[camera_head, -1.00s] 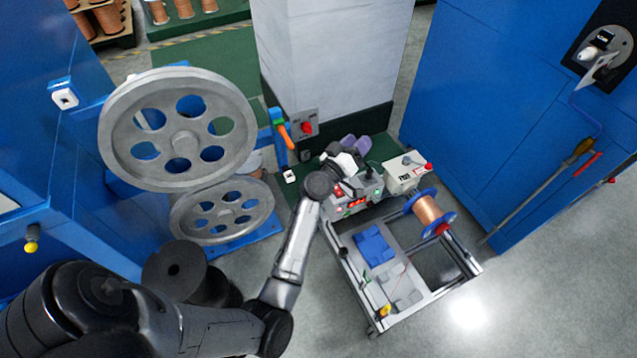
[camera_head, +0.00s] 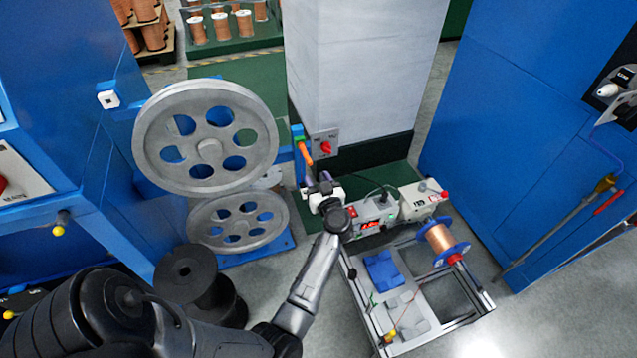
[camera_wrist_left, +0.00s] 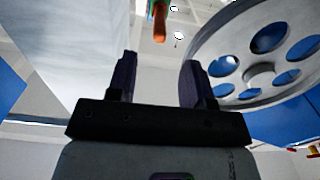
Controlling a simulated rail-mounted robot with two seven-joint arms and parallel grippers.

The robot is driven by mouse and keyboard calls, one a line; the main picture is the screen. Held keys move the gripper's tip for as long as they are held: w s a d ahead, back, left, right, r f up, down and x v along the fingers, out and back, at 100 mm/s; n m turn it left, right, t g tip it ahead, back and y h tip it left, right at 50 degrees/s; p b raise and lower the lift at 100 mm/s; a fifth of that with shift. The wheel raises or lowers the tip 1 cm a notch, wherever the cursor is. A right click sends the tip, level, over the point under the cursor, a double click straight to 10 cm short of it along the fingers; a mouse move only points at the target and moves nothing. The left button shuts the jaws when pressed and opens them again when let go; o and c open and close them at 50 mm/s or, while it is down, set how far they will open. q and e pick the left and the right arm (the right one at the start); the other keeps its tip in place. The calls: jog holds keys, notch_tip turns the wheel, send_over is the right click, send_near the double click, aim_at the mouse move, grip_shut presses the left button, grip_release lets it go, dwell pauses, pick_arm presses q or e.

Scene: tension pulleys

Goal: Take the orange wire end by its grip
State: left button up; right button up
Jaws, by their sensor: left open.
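The orange wire end's grip (camera_head: 305,153) hangs tilted below a green part at a blue post, beside the large grey pulley. In the left wrist view the orange grip (camera_wrist_left: 159,30) shows at the top, beyond the fingertips and between their lines. My left gripper (camera_head: 324,180) is just below the grip in the head view. Its two dark purple fingers stand apart with nothing between them, as the left wrist view shows (camera_wrist_left: 157,75). I cannot see my right gripper.
Two grey pulleys, upper (camera_head: 208,150) and lower (camera_head: 238,222), stand left of the grip. A white pillar (camera_head: 360,70) with a red switch (camera_head: 326,148) stands right behind it. A cart (camera_head: 410,340) with a copper spool (camera_head: 439,237) stands to the right.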

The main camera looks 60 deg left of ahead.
aim_at(310, 164)
pick_arm(q)
jog(key=x, duration=0.2)
jog(key=b+x, duration=0.1)
jog(key=x, duration=0.2)
jog(key=shift+w+a+r+b, duration=0.1)
jog(key=shift+a+r+b, duration=0.2)
jog(key=shift+a+b, duration=0.05)
jog(key=shift+w+a+f+p, duration=0.1)
jog(key=shift+a+p, duration=0.2)
jog(key=shift+a, duration=0.35)
jog(key=shift+x, duration=0.75)
jog(key=shift+f, duration=0.1)
jog(key=shift+c, duration=0.5)
grip_shut()
